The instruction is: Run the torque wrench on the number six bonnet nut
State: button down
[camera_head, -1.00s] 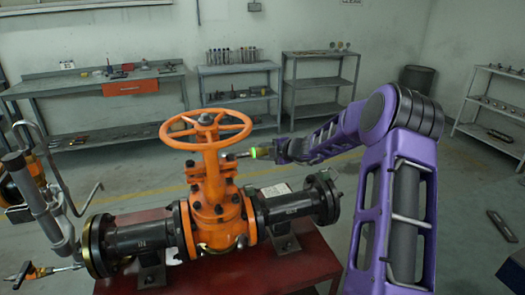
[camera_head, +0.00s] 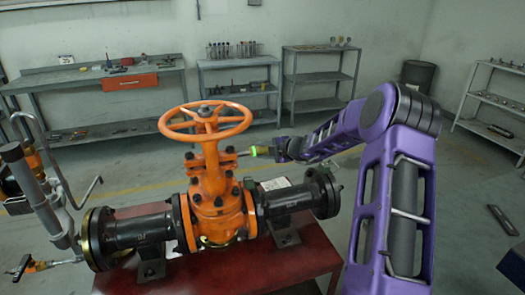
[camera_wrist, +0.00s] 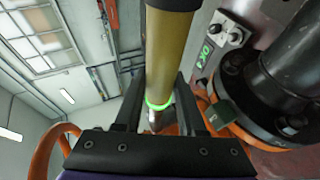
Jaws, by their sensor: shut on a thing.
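The orange gate valve (camera_head: 211,190) stands upright on the red table, with its handwheel (camera_head: 205,120) on top. Several dark nuts (camera_head: 236,190) sit around its bonnet flange; I cannot tell which is number six. My gripper (camera_head: 277,150) is right of the valve, shut on the torque wrench (camera_head: 254,151). The wrench has a glowing green ring, and its thin end points left toward the valve yoke, above the bonnet flange. Contact with a nut is not visible. In the wrist view, the wrench's tan shaft (camera_wrist: 168,60) lies between my gripper's fingers (camera_wrist: 157,110).
The red table (camera_head: 225,262) carries the valve and its black flanged pipes (camera_head: 285,200). A grey pipe assembly (camera_head: 38,190) stands at left. A small box with a green-lit display (camera_wrist: 207,45) shows in the wrist view. Shelves (camera_head: 238,75) line the back wall.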

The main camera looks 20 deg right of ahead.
jog(key=shift+w+f+b, duration=0.1)
jog(key=shift+f+b, duration=0.55)
jog(key=shift+f, duration=0.85)
jog(key=shift+f+p, duration=0.6)
jog(key=shift+p, duration=0.25)
dwell(1.7)
jog(key=shift+r+p, duration=0.2)
jog(key=shift+p, duration=0.55)
dwell(0.5)
jog(key=shift+r, duration=0.2)
dwell(0.5)
